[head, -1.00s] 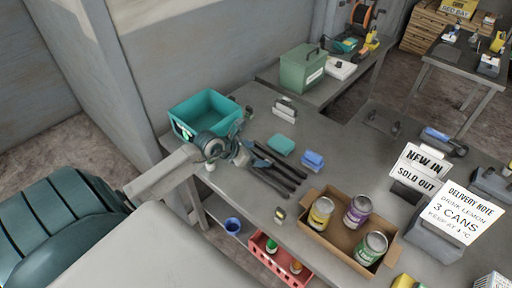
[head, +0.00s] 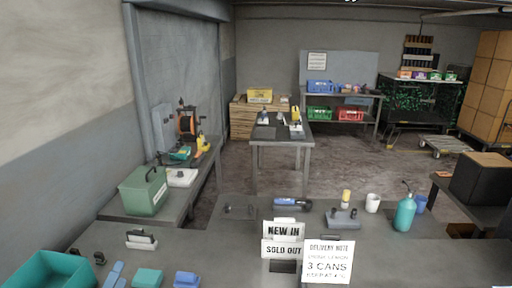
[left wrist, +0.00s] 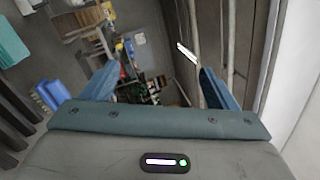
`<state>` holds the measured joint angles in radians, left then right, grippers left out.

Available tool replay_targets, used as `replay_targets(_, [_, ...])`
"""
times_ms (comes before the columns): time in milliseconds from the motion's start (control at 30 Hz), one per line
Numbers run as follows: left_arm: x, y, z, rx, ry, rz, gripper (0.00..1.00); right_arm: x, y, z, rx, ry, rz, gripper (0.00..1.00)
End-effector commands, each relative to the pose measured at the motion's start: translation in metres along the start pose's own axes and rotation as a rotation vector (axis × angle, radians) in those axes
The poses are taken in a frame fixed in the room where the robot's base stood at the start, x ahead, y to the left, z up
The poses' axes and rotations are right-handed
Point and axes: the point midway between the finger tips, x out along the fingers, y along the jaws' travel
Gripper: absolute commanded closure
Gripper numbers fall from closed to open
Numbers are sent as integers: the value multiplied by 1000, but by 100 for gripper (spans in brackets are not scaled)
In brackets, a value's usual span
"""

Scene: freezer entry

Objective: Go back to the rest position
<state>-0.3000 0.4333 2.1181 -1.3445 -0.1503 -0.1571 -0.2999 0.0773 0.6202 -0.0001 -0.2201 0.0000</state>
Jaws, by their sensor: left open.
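My left gripper (left wrist: 157,82) is open and empty in the left wrist view, its two blue fingers wide apart. The rest of the left arm is out of the head view. My right gripper is not in view.
The near table holds a blue block (head: 186,279), a NEW IN / SOLD OUT sign (head: 283,240) and a delivery note (head: 328,262). A green box (head: 143,190) stands on the left side table. Open floor lies beyond.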

Motion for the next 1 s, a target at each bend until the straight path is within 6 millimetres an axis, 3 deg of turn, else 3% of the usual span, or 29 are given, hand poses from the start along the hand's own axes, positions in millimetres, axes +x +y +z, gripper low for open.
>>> replay_targets(133, [-37,16,28,-410,-314,135,19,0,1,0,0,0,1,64])
replay_targets(267, [-84,51,31,-737,-565,333,19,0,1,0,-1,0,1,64])
replay_targets(400, [-140,83,5,-1015,-770,591,19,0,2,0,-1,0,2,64])
replay_targets(600, [-200,97,-41,-1232,-922,894,19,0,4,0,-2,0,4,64])
replay_targets(933, [-275,81,-110,-1416,-1027,1324,19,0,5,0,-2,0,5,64])
replay_targets(1000, [-272,112,-114,-1406,-1034,1317,19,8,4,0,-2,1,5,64])
